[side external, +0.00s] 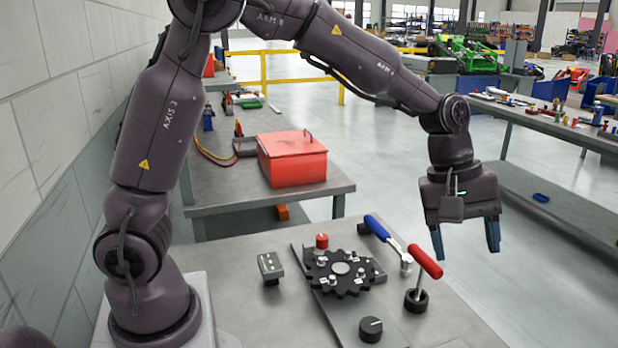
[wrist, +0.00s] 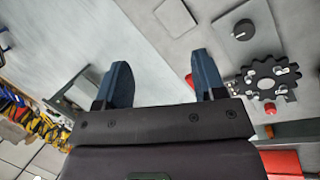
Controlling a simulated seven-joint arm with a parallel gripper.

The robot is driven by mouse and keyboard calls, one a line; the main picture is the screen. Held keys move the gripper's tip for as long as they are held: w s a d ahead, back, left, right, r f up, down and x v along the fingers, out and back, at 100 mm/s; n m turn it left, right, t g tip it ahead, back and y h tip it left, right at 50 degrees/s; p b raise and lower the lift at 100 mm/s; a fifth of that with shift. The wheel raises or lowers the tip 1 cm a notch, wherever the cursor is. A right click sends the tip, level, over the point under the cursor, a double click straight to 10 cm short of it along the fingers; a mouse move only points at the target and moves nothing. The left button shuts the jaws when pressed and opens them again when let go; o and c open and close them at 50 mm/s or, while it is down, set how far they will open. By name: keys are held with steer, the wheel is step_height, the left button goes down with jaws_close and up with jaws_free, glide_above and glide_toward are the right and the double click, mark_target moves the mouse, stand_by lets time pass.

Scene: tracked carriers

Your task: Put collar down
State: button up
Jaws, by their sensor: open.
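My gripper (side external: 465,240) is open and raised above the right edge of the near table, with its fingers pointing down. In the wrist view its two blue fingers (wrist: 161,66) stand wide apart with nothing between them. I cannot single out a collar for certain. A black ring-like base (side external: 416,301) sits around the foot of a red-handled lever (side external: 425,262) on the table, below and left of my gripper. A black toothed wheel (side external: 341,268) with small metal pieces on it lies on a dark plate; it also shows in the wrist view (wrist: 266,82).
A black knob (side external: 371,329), a red knob (side external: 322,241), a blue-handled lever (side external: 378,228) and a small grey box (side external: 270,267) stand around the wheel. A red toolbox (side external: 292,158) sits on the table behind. Open floor lies right of the near table.

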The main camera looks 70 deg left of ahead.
steer(key=s+a+r+m+t+y, duration=0.1)
steer(key=s+a+r+m, duration=0.1)
steer(key=s, duration=0.5)
steer(key=s+a+r+m+t+y, duration=0.1)
steer(key=s+a+r+m, duration=0.2)
steer(key=s+a+m, duration=0.2)
steer(key=s+a+r+m+t+y, duration=0.1)
steer(key=s+a+m, duration=0.3)
steer(key=s, duration=0.6)
steer(key=shift+r+t, duration=0.3)
steer(key=shift+r, duration=0.5)
steer(key=shift+c, duration=0.3)
